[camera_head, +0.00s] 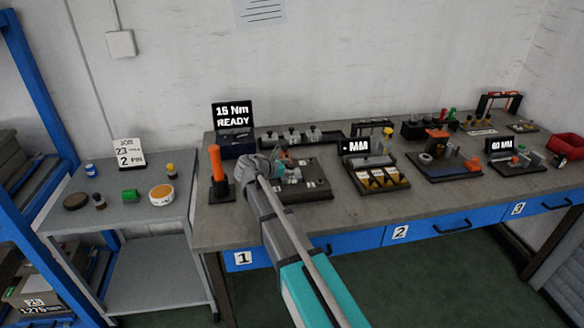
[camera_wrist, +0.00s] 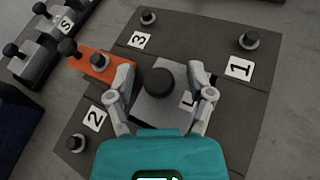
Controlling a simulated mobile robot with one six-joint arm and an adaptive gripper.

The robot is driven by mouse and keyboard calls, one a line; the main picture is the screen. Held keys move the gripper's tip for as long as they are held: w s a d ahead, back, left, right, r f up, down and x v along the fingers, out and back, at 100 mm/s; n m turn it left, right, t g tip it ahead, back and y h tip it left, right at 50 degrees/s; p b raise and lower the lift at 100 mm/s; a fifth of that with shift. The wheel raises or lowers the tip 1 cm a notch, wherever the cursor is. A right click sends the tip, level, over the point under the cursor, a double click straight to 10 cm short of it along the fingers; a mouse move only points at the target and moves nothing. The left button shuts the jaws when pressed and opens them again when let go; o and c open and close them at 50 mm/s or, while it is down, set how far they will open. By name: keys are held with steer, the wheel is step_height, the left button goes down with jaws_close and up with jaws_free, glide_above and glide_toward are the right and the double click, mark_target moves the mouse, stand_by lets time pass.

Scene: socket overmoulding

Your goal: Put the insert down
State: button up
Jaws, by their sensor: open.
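The likely insert is a grey block with a round black knob (camera_wrist: 159,82), seen in the wrist view on a dark plate (camera_wrist: 262,62). My gripper (camera_wrist: 161,78) is open, with one finger on each side of the knob and block. I cannot tell whether the fingers touch it. An orange piece with a black knob (camera_wrist: 95,62) lies just left of my left finger. The plate carries labels 1, 2 and 3 and small posts near its corners. In the head view, my gripper (camera_head: 284,170) is over the same dark plate (camera_head: 312,187), and my arm hides part of it.
Several knobbed grey blocks (camera_wrist: 40,52) stand in a rack left of the plate. In the head view, an orange-handled tool (camera_head: 216,162) stands left of the plate, and a screen reading 15 Nm READY (camera_head: 233,116) stands behind. A tray with yellow pieces (camera_head: 378,178) is to the right.

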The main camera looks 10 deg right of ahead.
steer(key=shift+r, duration=0.2)
steer(key=p+v, duration=0.4)
steer(key=v, duration=0.6)
steer(key=shift+a+r, duration=0.1)
steer(key=shift+a, duration=0.05)
steer(key=shift+p+v, duration=0.4)
steer(key=shift+v, duration=0.4)
